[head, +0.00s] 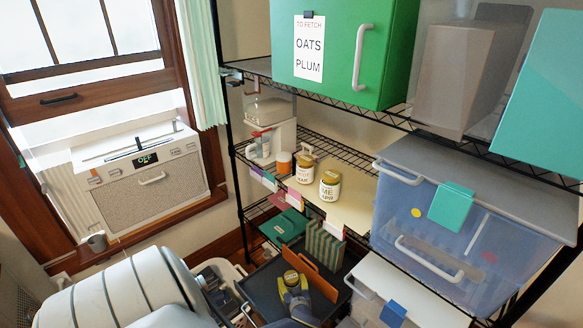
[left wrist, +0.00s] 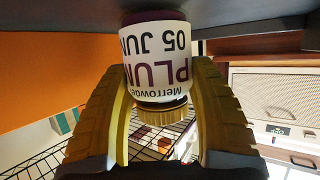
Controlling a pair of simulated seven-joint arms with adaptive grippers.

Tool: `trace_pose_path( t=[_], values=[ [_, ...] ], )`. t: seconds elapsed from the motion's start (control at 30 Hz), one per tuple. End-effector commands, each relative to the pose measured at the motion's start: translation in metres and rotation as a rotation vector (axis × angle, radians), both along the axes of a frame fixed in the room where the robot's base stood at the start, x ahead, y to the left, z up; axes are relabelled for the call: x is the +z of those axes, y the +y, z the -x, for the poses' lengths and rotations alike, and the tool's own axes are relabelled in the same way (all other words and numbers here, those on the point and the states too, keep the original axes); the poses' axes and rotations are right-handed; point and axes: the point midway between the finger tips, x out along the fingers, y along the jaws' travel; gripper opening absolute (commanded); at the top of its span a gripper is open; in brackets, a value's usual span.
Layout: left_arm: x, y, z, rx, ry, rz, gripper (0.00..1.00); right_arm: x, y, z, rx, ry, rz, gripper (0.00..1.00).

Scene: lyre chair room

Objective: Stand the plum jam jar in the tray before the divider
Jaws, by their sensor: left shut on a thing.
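The plum jam jar has a gold lid, dark contents and a white label reading "PLUM" and "05 JUN"; its lid shows in the head view (head: 291,277). It appears upside down in the left wrist view (left wrist: 157,62). My left gripper (head: 293,287) is shut on it, with yellow fingers on both sides of the jar (left wrist: 160,90). The jar is upright over the dark tray (head: 262,283), on the near side of the orange divider (head: 312,272). Its base is at or very close to the tray floor; contact is unclear. My right gripper is out of view.
Two gold-lidded jars (head: 330,186) stand on the wire shelf behind. A clear bin (head: 460,225) stands to the right. The tray's left part is bare.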

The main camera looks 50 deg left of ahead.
Motion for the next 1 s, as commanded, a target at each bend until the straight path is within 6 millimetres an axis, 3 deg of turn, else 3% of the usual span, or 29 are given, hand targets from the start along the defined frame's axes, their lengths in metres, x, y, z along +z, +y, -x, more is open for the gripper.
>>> trace_pose_path(
  t=[0.43, 0.47, 0.5, 0.63, 1.0],
  values=[
    [-0.0029, 0.0005, -0.0003, 0.001, -0.001, -0.001, 0.12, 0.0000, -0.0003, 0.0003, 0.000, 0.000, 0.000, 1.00],
    [-0.0037, 0.0001, 0.0003, 0.001, 0.000, 0.000, 0.63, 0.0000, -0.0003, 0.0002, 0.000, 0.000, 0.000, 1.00],
    [-0.0035, 0.0002, 0.0002, 0.001, 0.000, 0.000, 0.67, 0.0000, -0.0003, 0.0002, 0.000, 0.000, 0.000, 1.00],
    [-0.0034, 0.0002, 0.0003, 0.001, 0.000, 0.000, 0.82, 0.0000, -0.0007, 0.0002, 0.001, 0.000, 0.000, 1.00],
    [-0.0005, -0.0028, 0.0014, -0.001, -0.001, 0.002, 0.82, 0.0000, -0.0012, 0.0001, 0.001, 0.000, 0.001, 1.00]
  ],
)
